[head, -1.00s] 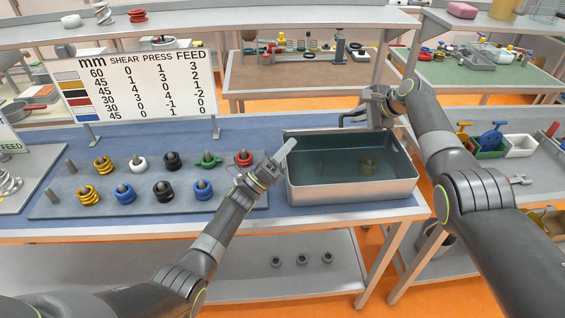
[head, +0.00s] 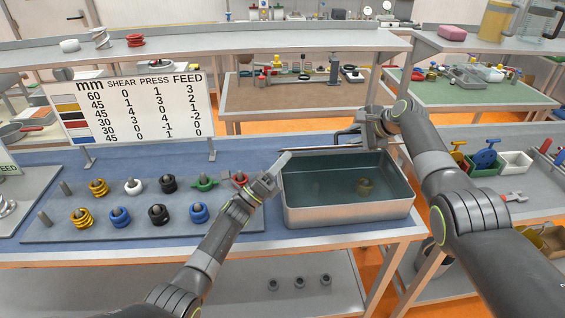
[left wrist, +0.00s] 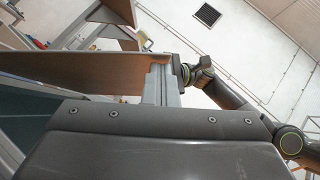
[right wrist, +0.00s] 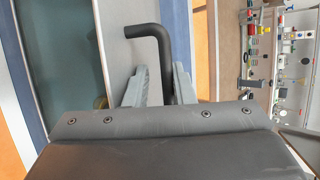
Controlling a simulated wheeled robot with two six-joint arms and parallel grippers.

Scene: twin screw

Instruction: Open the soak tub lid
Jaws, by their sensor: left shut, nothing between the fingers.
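The soak tub (head: 345,215) is a grey box with a teal inside, standing at the right end of the blue bench. A small brass-coloured ring (head: 366,186) shows within it. A black bent handle (right wrist: 152,32) shows in the right wrist view by the tub's grey edge. My right gripper (head: 363,128) is over the tub's back edge. Its fingers (right wrist: 160,85) stand apart on either side of the handle, with a gap on one side. My left gripper (head: 285,160) is shut and empty beside the tub's back left corner.
A grey plate (head: 140,228) with several coloured rings on pegs lies left of the tub. A white chart board (head: 135,110) stands behind it. Bins and tools, including a green bin (head: 485,165), are on the right bench. A raised shelf (head: 200,50) runs behind.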

